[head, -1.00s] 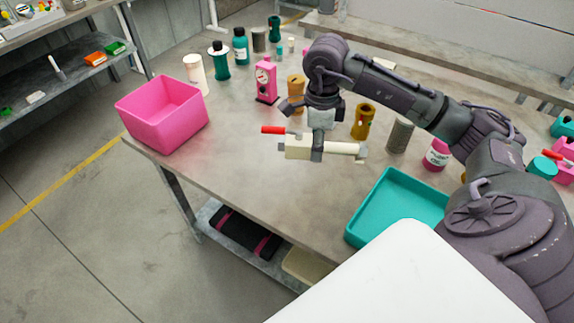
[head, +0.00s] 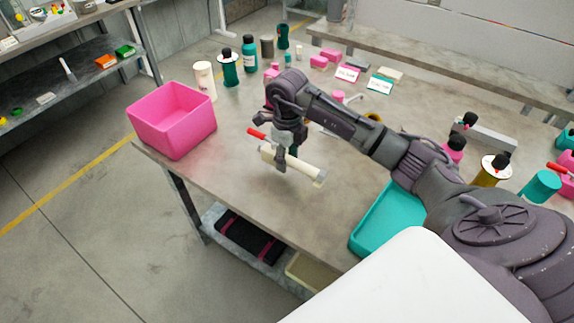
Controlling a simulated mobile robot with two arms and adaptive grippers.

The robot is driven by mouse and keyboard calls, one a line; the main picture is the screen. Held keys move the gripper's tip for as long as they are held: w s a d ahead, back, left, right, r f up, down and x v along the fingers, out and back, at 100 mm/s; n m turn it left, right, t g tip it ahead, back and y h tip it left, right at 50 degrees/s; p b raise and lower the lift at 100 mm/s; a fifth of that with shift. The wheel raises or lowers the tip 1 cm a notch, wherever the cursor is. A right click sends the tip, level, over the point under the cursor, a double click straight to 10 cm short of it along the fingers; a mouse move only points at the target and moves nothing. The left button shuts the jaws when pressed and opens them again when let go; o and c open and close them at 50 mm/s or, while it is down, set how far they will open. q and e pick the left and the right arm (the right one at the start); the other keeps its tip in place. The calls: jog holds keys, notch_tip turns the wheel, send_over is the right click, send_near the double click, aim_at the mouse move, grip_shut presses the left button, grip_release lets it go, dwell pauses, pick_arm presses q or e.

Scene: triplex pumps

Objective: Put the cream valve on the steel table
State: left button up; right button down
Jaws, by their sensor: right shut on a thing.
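The cream valve (head: 300,163) has a long cream body, a grey end at the right and a red handle (head: 256,133) at the left. My right gripper (head: 281,160) is shut around its body, toward the left end. The valve slants down to the right, low over the bare steel table (head: 250,194); I cannot tell whether it touches the top. The gripper and wrist hide part of the valve. My left gripper is not in view.
A pink bin (head: 172,118) stands at the table's left corner and a teal tray (head: 372,229) at the front right, partly behind my arm. Bottles and cylinders, including a cream cylinder (head: 204,80), stand along the back. The front left of the table is clear.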

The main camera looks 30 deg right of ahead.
aim_at(287, 176)
notch_tip(287, 176, down, 4)
jog(key=shift+r+p, duration=0.25)
jog(key=shift+p, duration=0.2)
jog(key=shift+w+f, duration=0.1)
jog(key=shift+f, duration=0.2)
jog(key=c, duration=1)
grip_release()
jog(key=shift+f, duration=0.2)
jog(key=o, duration=0.5)
jog(key=shift+c, duration=0.2)
jog(key=shift+r, duration=0.55)
notch_tip(287, 176, up, 11)
jog(key=shift+r+b, duration=0.15)
jog(key=shift+b, duration=0.8)
